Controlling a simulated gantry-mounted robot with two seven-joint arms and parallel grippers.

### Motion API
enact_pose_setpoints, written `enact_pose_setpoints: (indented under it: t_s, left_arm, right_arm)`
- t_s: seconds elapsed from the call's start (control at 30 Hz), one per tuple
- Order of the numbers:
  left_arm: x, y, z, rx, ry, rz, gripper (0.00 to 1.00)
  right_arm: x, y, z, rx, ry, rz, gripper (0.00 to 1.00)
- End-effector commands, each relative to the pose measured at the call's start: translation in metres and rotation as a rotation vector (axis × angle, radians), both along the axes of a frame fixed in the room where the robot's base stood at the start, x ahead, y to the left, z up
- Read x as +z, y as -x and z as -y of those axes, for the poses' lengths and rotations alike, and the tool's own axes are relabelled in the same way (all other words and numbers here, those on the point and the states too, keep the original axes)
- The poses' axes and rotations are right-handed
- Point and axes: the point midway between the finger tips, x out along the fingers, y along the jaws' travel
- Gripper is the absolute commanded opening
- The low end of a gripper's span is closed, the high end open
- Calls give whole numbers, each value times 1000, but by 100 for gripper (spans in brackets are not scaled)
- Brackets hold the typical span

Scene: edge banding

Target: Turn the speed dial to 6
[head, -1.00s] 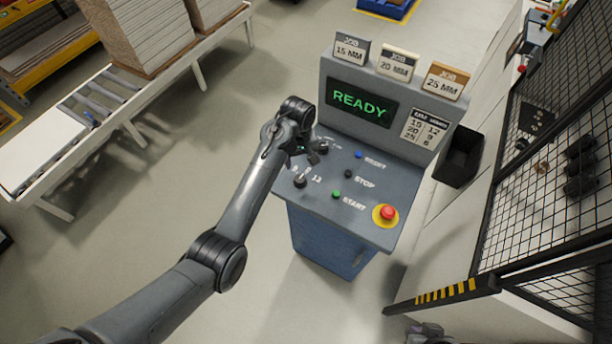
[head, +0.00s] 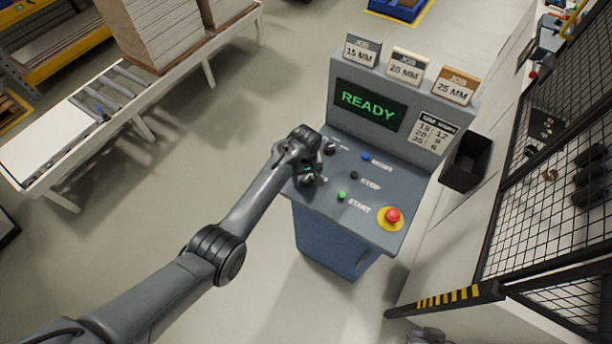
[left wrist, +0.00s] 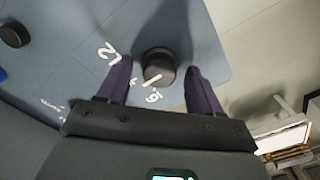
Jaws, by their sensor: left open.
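The control console (head: 372,190) has a sloped panel and a screen reading READY. My left gripper (head: 312,178) is over the panel's left part and hides the lower dial in the head view. In the left wrist view a black dial (left wrist: 158,64) with a white pointer line stands between the two open fingers of my left gripper (left wrist: 162,88), with a gap on each side. The pointer faces the near side, close to a numeral that could be 6 or 9. A 12 is printed left of the dial. At the bottom edge, a grey part (head: 428,336) may be my right gripper.
Another black knob (head: 330,146) sits farther back on the panel. Beside it are a blue button (head: 365,157), a black stop button (head: 354,175), a green start button (head: 341,196) and a red emergency button (head: 392,215). A mesh fence (head: 550,190) stands at right.

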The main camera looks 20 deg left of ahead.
Motion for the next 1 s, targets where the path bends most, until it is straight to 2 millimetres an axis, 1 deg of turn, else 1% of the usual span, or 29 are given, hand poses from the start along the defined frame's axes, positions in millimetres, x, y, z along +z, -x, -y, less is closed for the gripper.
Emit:
enact_pose_setpoints:
  t_s: [0.07, 0.1, 0.27, 0.4, 0.47, 0.77, 1.0]
  left_arm:
    - [0, 0, 0, 0, 0, 0, 65]
    - [0, 0, 0, 0, 0, 0, 64]
    - [0, 0, 0, 0, 0, 0, 39]
    - [0, 0, 0, 0, 0, 0, 18]
    - [0, 0, 0, 0, 0, 0, 9]
    - [2, 0, 0, 39, 0, -1, 9]
    - [3, 0, 0, 172, 0, -1, 9]
  right_arm:
    - [0, 0, 1, 2, 3, -1, 0]
    - [0, 0, 1, 3, 4, 0, 0]
    - [0, 0, 2, 5, 8, 0, 0]
    - [0, 0, 2, 4, 7, 0, 0]
    - [0, 0, 2, 4, 7, 0, 0]
    - [4, 0, 1, 1, 3, -1, 0]
    - [14, 0, 0, -2, -3, 0, 0]
